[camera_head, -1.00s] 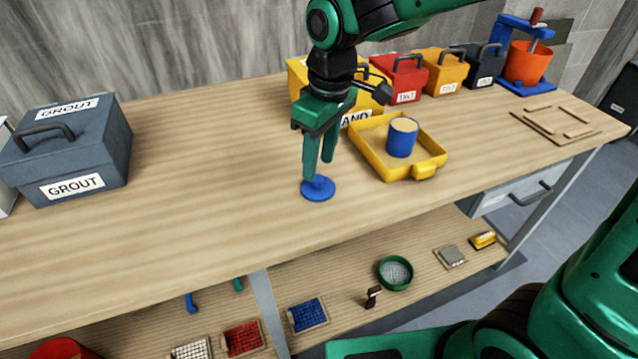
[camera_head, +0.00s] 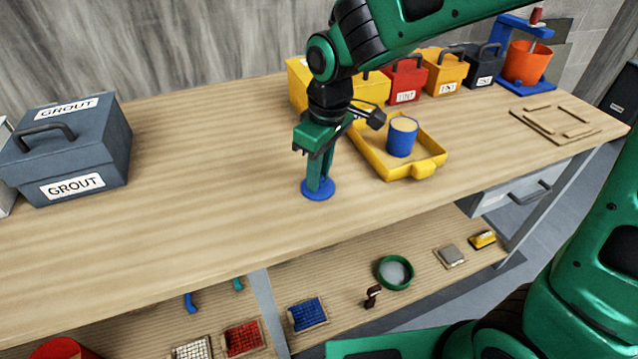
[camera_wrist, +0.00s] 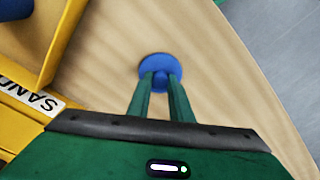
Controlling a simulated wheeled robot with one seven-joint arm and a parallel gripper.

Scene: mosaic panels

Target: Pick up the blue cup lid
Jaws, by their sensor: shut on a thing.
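The blue cup lid (camera_head: 312,194) is a round disc with a small knob, lying on the wooden bench top near its front edge. My gripper (camera_head: 318,182) points down over it, its green fingers closed on the knob. In the wrist view the lid (camera_wrist: 161,62) shows beyond the fingertips, and my gripper (camera_wrist: 161,78) has one finger on each side of the knob. The lid appears to rest on the bench. The blue cup (camera_head: 402,138), filled with a sand-coloured material, stands in a yellow tray (camera_head: 428,171) to the right.
A grey grout box (camera_head: 65,155) stands at the left. Behind the tray are a yellow box (camera_head: 297,85), a red box (camera_head: 404,80) and other boxes. The bench (camera_head: 200,160) between the grout box and the lid is clear.

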